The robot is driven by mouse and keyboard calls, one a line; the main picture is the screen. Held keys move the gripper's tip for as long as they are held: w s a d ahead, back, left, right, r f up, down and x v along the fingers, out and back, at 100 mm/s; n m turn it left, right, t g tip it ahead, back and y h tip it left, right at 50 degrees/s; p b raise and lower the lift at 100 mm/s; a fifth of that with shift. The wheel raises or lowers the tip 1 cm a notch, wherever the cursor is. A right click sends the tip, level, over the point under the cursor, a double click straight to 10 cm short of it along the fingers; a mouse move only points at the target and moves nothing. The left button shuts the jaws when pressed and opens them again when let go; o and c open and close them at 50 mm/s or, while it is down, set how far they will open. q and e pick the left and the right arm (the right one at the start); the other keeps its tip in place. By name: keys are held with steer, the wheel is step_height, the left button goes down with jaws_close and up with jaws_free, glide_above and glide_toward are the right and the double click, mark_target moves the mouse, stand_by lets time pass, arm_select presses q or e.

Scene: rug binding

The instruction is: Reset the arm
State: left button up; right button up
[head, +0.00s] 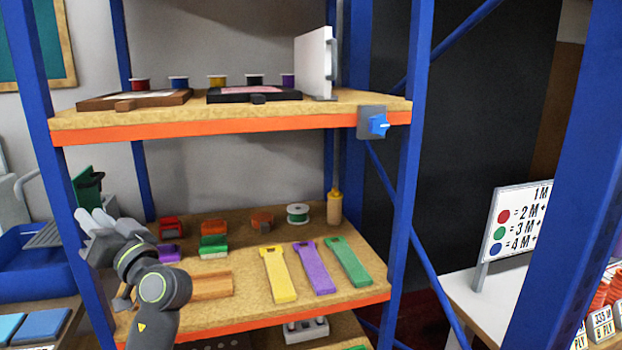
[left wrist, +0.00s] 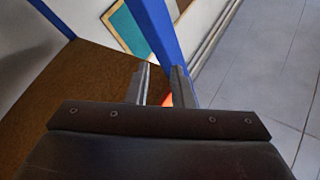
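My left arm comes in from the lower left of the head view, in front of the lower shelf (head: 345,290). Its gripper (head: 92,222) is raised at the left end of that shelf, near the blue front post (head: 62,180). In the left wrist view the two fingers of the left gripper (left wrist: 161,72) stand apart with nothing held between them. A blue post (left wrist: 158,30) and a bit of orange beam show beyond them. My right gripper is in neither view.
Yellow (head: 279,275), purple (head: 315,268) and green (head: 347,262) strips lie on the lower shelf. The upper shelf (head: 230,118) holds two framed boards, several small spools and an upright white panel (head: 314,62). A sign (head: 515,220) stands on a white table at right.

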arm_select(q)
steer(key=s+f+m+g+h, duration=0.1)
steer(key=s+f+h, duration=0.3)
steer(key=f, duration=0.6)
steer(key=s+a+f+m+h, duration=0.1)
steer(key=s+f+m+h, duration=0.3)
steer(key=f, duration=0.6)
steer(key=s+f+n+g+h, duration=0.1)
steer(key=s+f+h, duration=0.1)
steer(key=s+f, duration=0.6)
steer(key=s+d+f+m+g+h, duration=0.1)
steer(key=s+d+f+g+h, duration=0.2)
steer(key=s, duration=0.4)
steer(key=s+d+f+m+h, duration=0.1)
steer(key=s+d+f+h, duration=0.15)
steer(key=s+f, duration=0.35)
steer(key=s+d+f+g+h, duration=0.2)
steer(key=s+d+f+h, duration=0.15)
steer(key=s, duration=0.35)
step_height(320, 180, down, 24)
steer(key=a+g, duration=0.1)
steer(key=a, duration=0.1)
steer(key=s+d+f+g, duration=0.1)
steer(key=s+f, duration=1.3)
steer(key=f, duration=0.2)
steer(key=shift+s+d+f, duration=0.2)
steer(key=shift+s+f, duration=0.2)
